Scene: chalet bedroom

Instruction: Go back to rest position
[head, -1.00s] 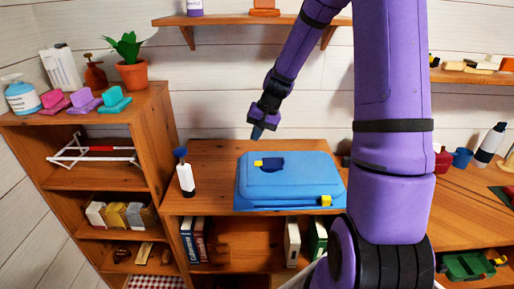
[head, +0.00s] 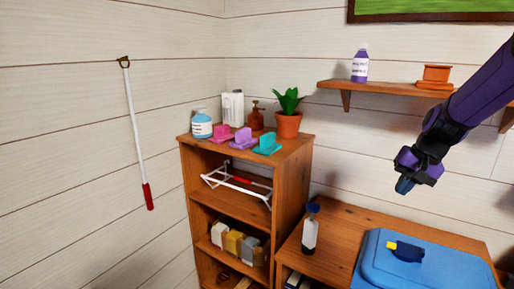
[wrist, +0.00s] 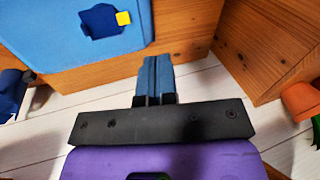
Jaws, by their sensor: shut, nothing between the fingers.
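My gripper (head: 405,186) is at the right of the head view, raised above the low wooden cabinet and empty. In the wrist view its two blue fingers (wrist: 156,78) are together, with nothing between them. A blue case (head: 425,265) with a dark blue handle and a yellow piece lies on the low cabinet below my gripper. The case also shows at the top left of the wrist view (wrist: 45,50). My gripper is apart from the case and touches nothing that I can see.
A taller wooden shelf (head: 290,175) stands left of the low cabinet (head: 345,222), with a potted plant (head: 288,124), bottles and colored pieces on top. A white bottle with a blue top (head: 310,235) stands on the low cabinet. A wall shelf (head: 390,88) hangs behind. The left wall holds a red-handled tool (head: 138,140).

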